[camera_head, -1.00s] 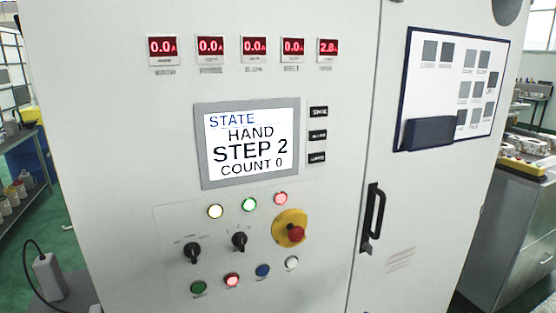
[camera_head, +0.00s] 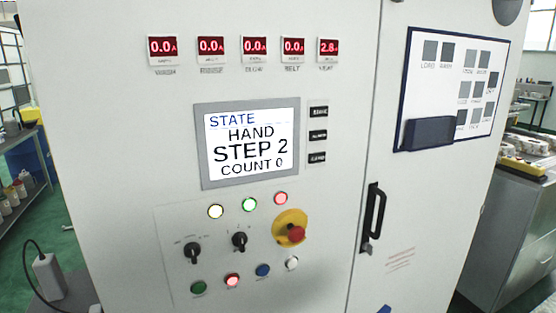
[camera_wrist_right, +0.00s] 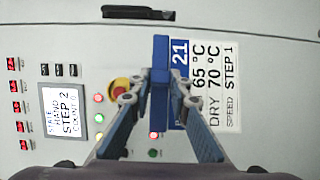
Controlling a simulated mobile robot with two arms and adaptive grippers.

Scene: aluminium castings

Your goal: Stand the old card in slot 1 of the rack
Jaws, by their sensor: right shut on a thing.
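In the right wrist view a white card (camera_wrist_right: 208,85) with a blue band reads "21", "65 °C", "DRY 70 °C", "SPEED" and "STEP 1". A blue block (camera_wrist_right: 160,75) lies along its left edge. My right gripper (camera_wrist_right: 158,90) is shut on this block and holds the card in front of the cabinet. In the head view only a small blue tip (camera_head: 384,309) shows at the bottom edge; I cannot tell what it belongs to. I cannot make out a rack with a slot 1 in either view. My left gripper is not in view.
A white cabinet (camera_head: 110,130) fills the front, with a screen (camera_head: 248,143) reading STEP 2, knobs, an emergency stop (camera_head: 292,231) and a black door handle (camera_head: 373,218). A blue-edged board (camera_head: 425,85) with a dark pocket (camera_head: 430,133) is on the door. Benches stand at both sides.

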